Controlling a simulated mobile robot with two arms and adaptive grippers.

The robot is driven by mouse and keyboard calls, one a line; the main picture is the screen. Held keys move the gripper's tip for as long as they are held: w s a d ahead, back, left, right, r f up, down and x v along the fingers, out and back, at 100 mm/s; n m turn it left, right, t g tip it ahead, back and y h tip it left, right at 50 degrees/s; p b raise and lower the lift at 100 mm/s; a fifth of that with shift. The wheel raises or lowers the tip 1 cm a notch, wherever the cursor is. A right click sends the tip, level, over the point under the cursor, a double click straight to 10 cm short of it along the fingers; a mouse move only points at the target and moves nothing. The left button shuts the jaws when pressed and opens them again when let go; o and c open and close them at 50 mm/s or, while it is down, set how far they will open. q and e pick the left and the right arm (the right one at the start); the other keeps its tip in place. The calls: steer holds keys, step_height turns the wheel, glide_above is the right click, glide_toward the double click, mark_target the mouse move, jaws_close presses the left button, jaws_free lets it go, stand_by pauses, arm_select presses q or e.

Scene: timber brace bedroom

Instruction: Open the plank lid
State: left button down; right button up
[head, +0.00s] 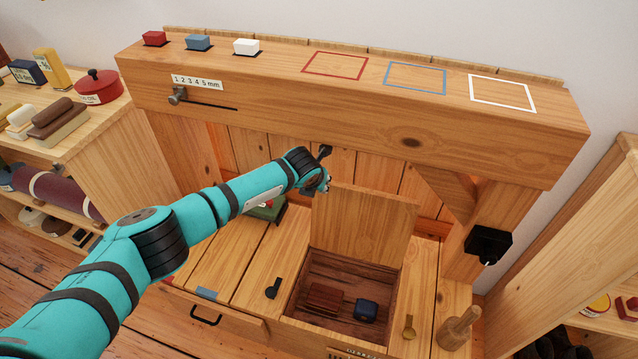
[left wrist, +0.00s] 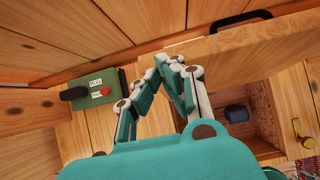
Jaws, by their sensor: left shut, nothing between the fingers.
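The plank lid (head: 362,225) stands raised, roughly upright, at the back of an open compartment (head: 398,300) in the bench. It also shows in the left wrist view (left wrist: 270,52), with a black handle (left wrist: 240,20) along its far side. Inside the compartment lie a reddish-brown block (head: 324,299) and a dark blue object (head: 367,309). My left gripper (head: 327,183) is at the lid's upper left corner. In the left wrist view its fingers (left wrist: 167,60) are together and empty; whether they touch the lid I cannot tell. My right gripper is out of view.
A thick timber beam (head: 400,140) spans above the compartment. A green box with a red button (left wrist: 103,92) stands left of my gripper. A black latch (head: 273,288) and a brass latch (head: 409,327) flank the opening. A wooden peg (head: 460,328) stands at the right.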

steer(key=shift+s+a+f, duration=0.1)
